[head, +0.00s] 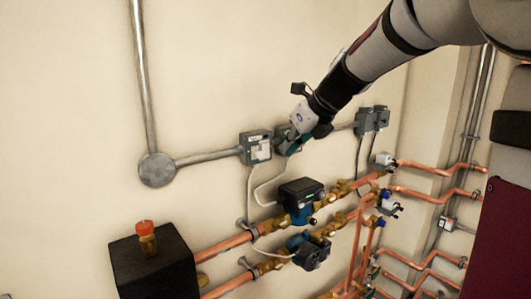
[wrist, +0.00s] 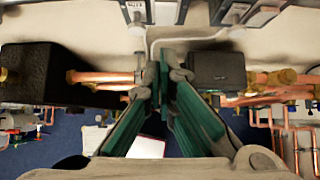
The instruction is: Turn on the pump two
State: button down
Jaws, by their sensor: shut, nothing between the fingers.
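Two pumps sit on the copper pipes in the head view: an upper one with a black head and blue body (head: 300,193), and a lower one (head: 311,255). I cannot tell which is pump two. A grey switch box with a pale label (head: 257,147) is on the wall above them. A second grey box (head: 281,131) is partly hidden behind my gripper (head: 289,149). My gripper is shut and empty, close to these boxes; contact cannot be told. In the wrist view my green-padded gripper (wrist: 164,62) has its tips together, left of a black pump head (wrist: 216,68).
More grey wall boxes (head: 366,122) are to the right. Copper pipes (head: 226,246) run in front of the wall. A metal conduit (head: 207,158) meets a round junction (head: 157,170).

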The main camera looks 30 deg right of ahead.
aim_at(266, 150)
jog(key=v, duration=0.6)
jog(key=shift+r, duration=0.25)
jog(key=shift+s, duration=0.25)
jog(key=shift+f+g+p, duration=0.5)
jog(key=shift+f+p, duration=0.2)
jog(key=shift+p, duration=0.05)
jog(key=shift+f, duration=0.1)
dwell(0.5)
jog(key=w+r+b+x, duration=0.1)
jog(key=w+b+x, duration=0.1)
jog(key=b+x, duration=0.6)
jog(key=shift+w+r+b+x, duration=0.25)
jog(key=shift+w+b+x, duration=0.05)
jog(key=shift+x, duration=1.8)
